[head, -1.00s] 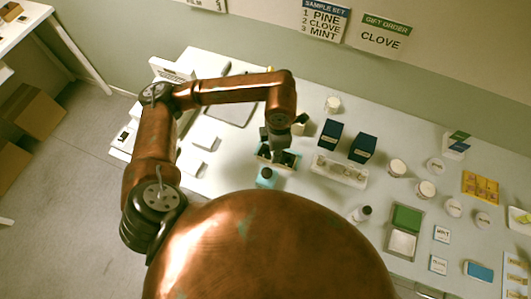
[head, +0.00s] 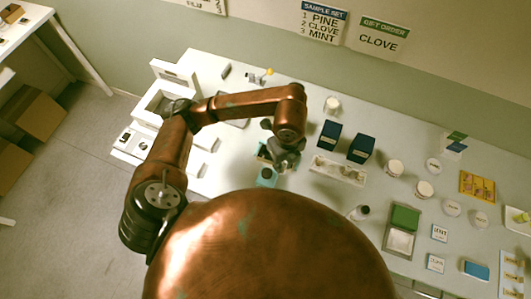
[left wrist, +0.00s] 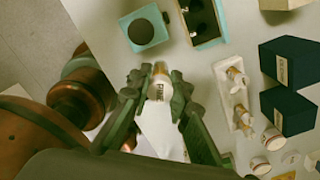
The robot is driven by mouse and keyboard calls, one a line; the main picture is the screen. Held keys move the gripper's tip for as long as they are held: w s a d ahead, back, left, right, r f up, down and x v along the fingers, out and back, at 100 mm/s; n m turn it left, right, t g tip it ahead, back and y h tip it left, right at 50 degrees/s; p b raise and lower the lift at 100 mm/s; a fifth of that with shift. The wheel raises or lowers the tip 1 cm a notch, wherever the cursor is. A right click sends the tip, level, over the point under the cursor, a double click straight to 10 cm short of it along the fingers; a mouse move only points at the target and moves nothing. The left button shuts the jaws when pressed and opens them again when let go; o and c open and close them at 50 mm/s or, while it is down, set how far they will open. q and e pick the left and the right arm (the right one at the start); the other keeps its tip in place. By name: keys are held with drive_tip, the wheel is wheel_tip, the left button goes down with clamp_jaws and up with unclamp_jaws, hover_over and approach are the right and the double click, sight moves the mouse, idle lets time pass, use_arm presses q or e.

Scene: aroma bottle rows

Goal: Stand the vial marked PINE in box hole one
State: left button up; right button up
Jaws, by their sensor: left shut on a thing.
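My left gripper (head: 284,158) is shut on a small vial (left wrist: 160,88) with a pale top and a white label; its lettering is too small to read for sure. The fingers also show in the left wrist view (left wrist: 158,80), one on each side of the vial. A white rack (head: 340,170) holding small vials stands to the right of the gripper. My right gripper is not in view.
A teal block with a dark round top (head: 267,175) stands close below the gripper. Two dark blue boxes (head: 330,133) (head: 362,148) stand behind the rack. White jars (head: 394,167) and a green-and-silver tray (head: 403,230) are to the right. A wall sign (head: 323,22) lists 1 PINE, 2 CLOVE, 3 MINT.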

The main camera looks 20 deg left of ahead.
use_arm(q)
drive_tip(key=w+a+f, duration=0.3)
drive_tip(key=w+a+f+p, duration=0.1)
drive_tip(key=w+a+f, duration=0.1)
drive_tip(key=a+f, duration=0.1)
drive_tip(key=w+a+f, duration=0.3)
drive_tip(key=a, duration=0.1)
drive_tip(key=shift+w+f+p, duration=0.2)
drive_tip(key=shift+w+p, duration=0.1)
drive_tip(key=f, duration=0.2)
drive_tip(key=f+p, duration=0.1)
drive_tip(key=shift+w+a, duration=0.15)
drive_tip(key=shift+a, duration=0.1)
drive_tip(key=shift+f, duration=0.3)
drive_tip(key=shift+f, duration=0.1)
drive_tip(key=shift+f, duration=0.1)
drive_tip(key=o, duration=0.9)
